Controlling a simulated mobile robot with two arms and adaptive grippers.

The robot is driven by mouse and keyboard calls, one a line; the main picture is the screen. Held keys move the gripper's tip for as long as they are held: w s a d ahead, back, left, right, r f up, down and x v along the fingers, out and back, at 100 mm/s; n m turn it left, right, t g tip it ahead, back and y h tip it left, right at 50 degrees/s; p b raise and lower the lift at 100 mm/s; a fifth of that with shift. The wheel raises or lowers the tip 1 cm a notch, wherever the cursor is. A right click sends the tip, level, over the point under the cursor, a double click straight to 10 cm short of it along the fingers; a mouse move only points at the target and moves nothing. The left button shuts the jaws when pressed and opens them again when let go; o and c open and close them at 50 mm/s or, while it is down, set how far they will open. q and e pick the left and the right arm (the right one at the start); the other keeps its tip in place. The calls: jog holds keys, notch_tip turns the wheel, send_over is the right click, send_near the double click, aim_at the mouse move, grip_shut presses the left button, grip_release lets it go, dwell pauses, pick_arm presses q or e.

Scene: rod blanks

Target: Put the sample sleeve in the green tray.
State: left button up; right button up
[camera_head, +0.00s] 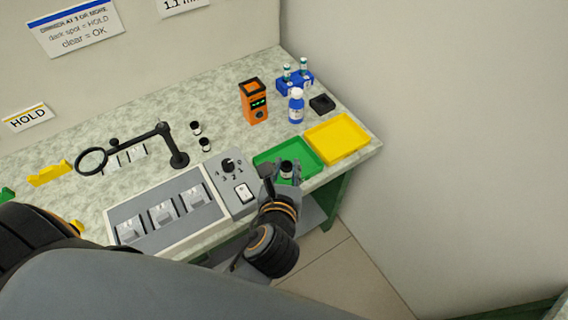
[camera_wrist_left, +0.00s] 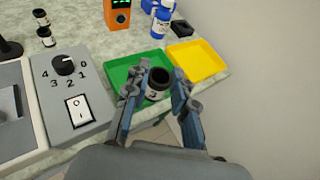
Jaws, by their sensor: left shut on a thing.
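The sample sleeve (camera_wrist_left: 157,84) is a small black cylinder with a white label band, held upright between the fingers of my left gripper (camera_wrist_left: 154,97). In the head view the sleeve (camera_head: 287,167) and the left gripper (camera_head: 283,173) appear over the near part of the green tray (camera_head: 266,157). The green tray (camera_wrist_left: 122,77) is a shallow square tray, partly covered by the gripper in the wrist view. I cannot tell the sleeve's height above the tray. My right gripper is not in view.
A yellow tray (camera_head: 337,138) is right of the green tray. A grey dial-and-switch box (camera_head: 233,183) stands to its left. Behind are an orange device (camera_head: 254,101), a blue-white bottle (camera_head: 296,106) and a black block (camera_head: 322,104). Two similar small black-and-white cylinders (camera_head: 205,145) stand near the magnifier (camera_head: 150,147).

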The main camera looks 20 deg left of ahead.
aim_at(285, 163)
pick_arm(q)
jog(key=x, duration=0.5)
jog(key=shift+w+a, duration=0.1)
jog(key=shift+a, duration=0.15)
jog(key=w+f, duration=0.2)
jog(key=f, duration=0.1)
jog(key=w+a+f, duration=0.1)
jog(key=w+f, duration=0.1)
jog(key=shift+a+f, duration=0.1)
jog(key=shift+f, duration=0.15)
jog(key=shift+w+f+b, duration=0.15)
jog(key=shift+f+b, duration=0.1)
jog(key=shift+f, duration=0.65)
jog(key=shift+w+f+b, duration=0.1)
jog(key=shift+f+b, duration=0.1)
jog(key=shift+f, duration=0.7)
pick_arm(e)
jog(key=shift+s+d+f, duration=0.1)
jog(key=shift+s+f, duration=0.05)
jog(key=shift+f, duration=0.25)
pick_arm(q)
jog(key=shift+f, duration=0.15)
jog(key=o, duration=0.8)
jog(key=shift+c, duration=0.2)
